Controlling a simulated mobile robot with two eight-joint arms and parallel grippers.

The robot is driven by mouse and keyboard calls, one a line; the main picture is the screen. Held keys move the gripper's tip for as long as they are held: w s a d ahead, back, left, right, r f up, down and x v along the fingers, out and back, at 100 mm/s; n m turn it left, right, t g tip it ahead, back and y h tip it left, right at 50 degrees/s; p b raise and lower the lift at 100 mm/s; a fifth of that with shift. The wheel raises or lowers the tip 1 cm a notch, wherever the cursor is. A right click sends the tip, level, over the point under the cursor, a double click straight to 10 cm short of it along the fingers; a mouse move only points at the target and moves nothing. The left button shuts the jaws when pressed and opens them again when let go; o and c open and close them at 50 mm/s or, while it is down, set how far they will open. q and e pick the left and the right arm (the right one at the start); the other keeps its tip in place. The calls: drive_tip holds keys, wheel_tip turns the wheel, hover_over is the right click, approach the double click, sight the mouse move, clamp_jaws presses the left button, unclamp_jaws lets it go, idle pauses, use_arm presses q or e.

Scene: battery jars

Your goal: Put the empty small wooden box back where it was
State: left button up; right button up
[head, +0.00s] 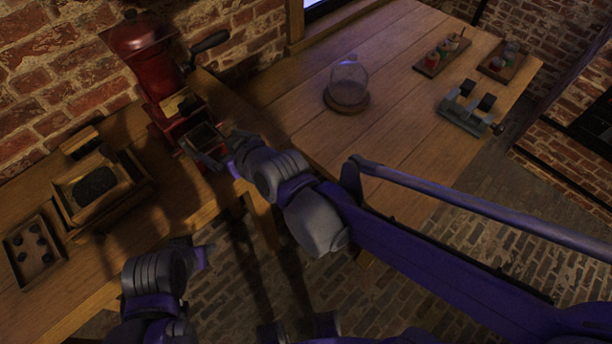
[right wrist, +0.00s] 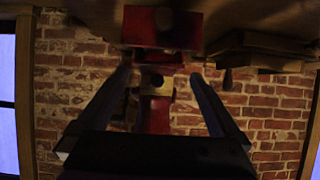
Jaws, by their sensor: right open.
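The red grinder (head: 143,55) stands against the brick wall, with a dark crank at its upper right. A small open-topped wooden box (head: 203,138) is at the front of the grinder's base; its inside looks dark and empty. My right gripper (head: 222,155) is at the box's near side, its jaws apart. I cannot tell whether they touch it. In the right wrist view, the open fingers (right wrist: 157,95) point at the red grinder (right wrist: 155,115), which appears upside down. My left gripper (head: 203,257) is in front of the counter, away from the box; its jaws are unclear.
A wooden tray (head: 68,205) with a dark round pile and a smaller tray (head: 32,270) with several dark pieces lie on the left counter. A glass dome (head: 348,82), racks of jars (head: 442,58) and a grey holder (head: 467,115) stand on the right table, whose middle is clear.

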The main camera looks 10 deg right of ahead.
drive_tip(key=s+d+f+m+g+h, duration=0.1)
drive_tip(key=s+d+f+m+h, duration=0.1)
drive_tip(key=s+d, duration=0.4)
drive_tip(key=s+d+f+m+g+h, duration=0.2)
drive_tip(key=s+d+f, duration=0.3)
drive_tip(key=d, duration=0.6)
drive_tip(key=s+d+f+m+g+h, duration=0.1)
drive_tip(key=s+d+f+m+h, duration=0.1)
drive_tip(key=s+d, duration=0.5)
wheel_tip(320, 180, down, 2)
drive_tip(key=shift+d+f+m+g+h, duration=0.1)
drive_tip(key=shift+d+m+g+h, duration=0.35)
drive_tip(key=shift+d, duration=0.8)
